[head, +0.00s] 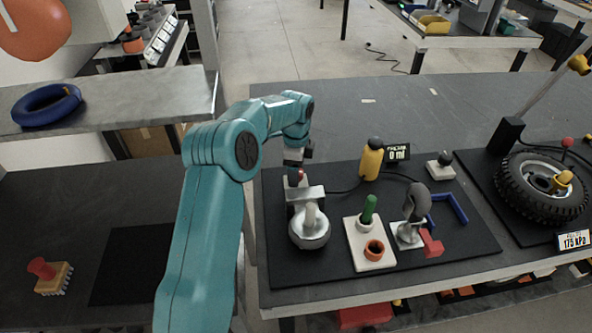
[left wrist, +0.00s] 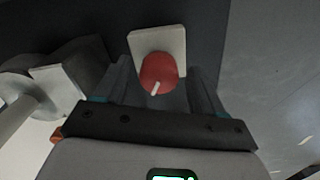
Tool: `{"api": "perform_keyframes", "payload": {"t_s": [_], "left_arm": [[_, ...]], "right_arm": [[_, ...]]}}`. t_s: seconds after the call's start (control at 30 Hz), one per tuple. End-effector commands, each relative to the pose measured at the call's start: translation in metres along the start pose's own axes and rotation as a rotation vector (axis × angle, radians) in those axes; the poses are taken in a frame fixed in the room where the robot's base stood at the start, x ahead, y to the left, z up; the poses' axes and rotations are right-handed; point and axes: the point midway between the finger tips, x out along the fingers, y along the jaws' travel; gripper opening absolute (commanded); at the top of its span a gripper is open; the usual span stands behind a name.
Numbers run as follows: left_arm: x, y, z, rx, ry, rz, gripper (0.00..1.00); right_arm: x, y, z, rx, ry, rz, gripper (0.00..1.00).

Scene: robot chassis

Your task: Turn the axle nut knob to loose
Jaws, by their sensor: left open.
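The red knob (left wrist: 158,72) with a white pointer line sits on a pale square plate (left wrist: 172,42) in the left wrist view. I take it to be the axle nut knob. In the head view the knob (head: 299,176) shows small, just under my left gripper (head: 297,158). In the left wrist view my left gripper (left wrist: 163,88) is open, with one finger on each side of the knob. I cannot tell whether the fingers touch it. The pointer slants down and left in that view. Any scale marks are not readable. My right gripper is not in view.
A metal wheel hub on a bracket (head: 309,232) stands just in front of the knob. A yellow bottle (head: 371,160), a white block with a green handle (head: 369,210) and a grey lever (head: 416,203) stand to the right. A tyre (head: 540,190) is farther right.

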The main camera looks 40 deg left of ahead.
Motion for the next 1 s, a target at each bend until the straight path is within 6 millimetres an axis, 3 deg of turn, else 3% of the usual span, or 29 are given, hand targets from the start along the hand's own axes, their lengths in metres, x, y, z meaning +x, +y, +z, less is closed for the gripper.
{"api": "perform_keyframes", "payload": {"t_s": [0.3, 0.5, 1.0], "left_arm": [[0.0036, -0.0009, 0.0004, 0.0, 0.0, 0.0, 0.69], [0.0034, -0.0009, 0.0002, 0.0, 0.0, 0.0, 0.14], [0.0017, -0.0013, 0.0004, -0.127, 0.0, -0.001, 0.14]], "right_arm": [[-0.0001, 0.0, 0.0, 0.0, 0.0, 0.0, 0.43], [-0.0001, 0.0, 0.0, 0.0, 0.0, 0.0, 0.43], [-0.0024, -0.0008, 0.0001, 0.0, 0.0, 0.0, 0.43]]}}
